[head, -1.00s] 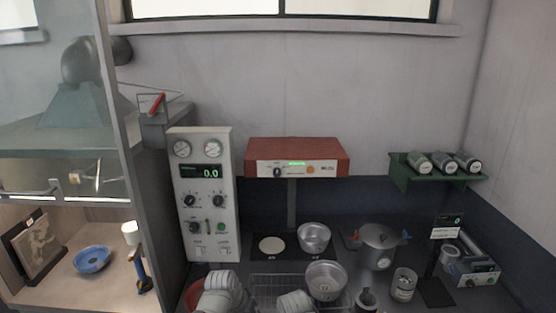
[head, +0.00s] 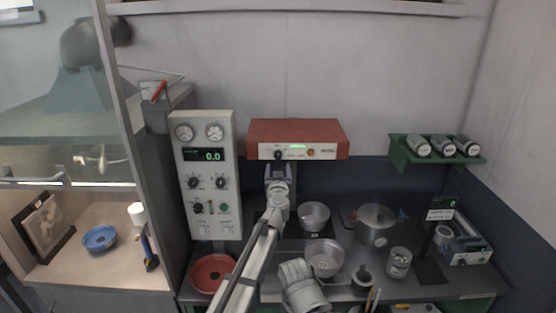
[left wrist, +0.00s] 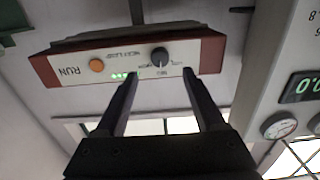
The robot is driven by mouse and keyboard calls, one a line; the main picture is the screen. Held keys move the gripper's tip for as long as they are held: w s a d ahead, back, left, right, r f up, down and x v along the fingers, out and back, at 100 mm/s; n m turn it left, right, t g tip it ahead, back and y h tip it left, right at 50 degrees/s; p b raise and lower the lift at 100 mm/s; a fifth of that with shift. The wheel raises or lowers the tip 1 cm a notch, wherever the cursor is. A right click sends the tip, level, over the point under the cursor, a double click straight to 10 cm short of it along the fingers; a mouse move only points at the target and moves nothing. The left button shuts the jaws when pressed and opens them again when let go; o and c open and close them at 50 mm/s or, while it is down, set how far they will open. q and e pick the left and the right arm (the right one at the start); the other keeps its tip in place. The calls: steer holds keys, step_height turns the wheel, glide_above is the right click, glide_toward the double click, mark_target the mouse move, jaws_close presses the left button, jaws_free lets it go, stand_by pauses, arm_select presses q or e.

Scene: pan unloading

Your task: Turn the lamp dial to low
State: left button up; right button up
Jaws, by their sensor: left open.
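The lamp (head: 330,140) is a red box with a white front panel on the back wall. Its black dial (head: 277,154) is on the left of that panel, beside a green display and an orange button. My left gripper (head: 279,168) is open just below and in front of the dial. In the left wrist view the panel appears upside down. There the dial (left wrist: 160,57) lies just beyond and between the two fingertips of my left gripper (left wrist: 160,74), with nothing held. I cannot tell if the fingers touch the panel. My right gripper's fingers do not show.
A grey control panel (head: 209,225) with gauges and knobs stands left of the lamp. A green shelf (head: 400,152) with jars is at right.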

mark_target(278, 157)
arm_select(q)
steer(key=shift+w, duration=0.1)
steer(key=w, duration=0.7)
steer(key=shift+w, duration=0.35)
steer(key=shift+s, duration=0.1)
steer(key=shift+c, duration=0.2)
jaws_close()
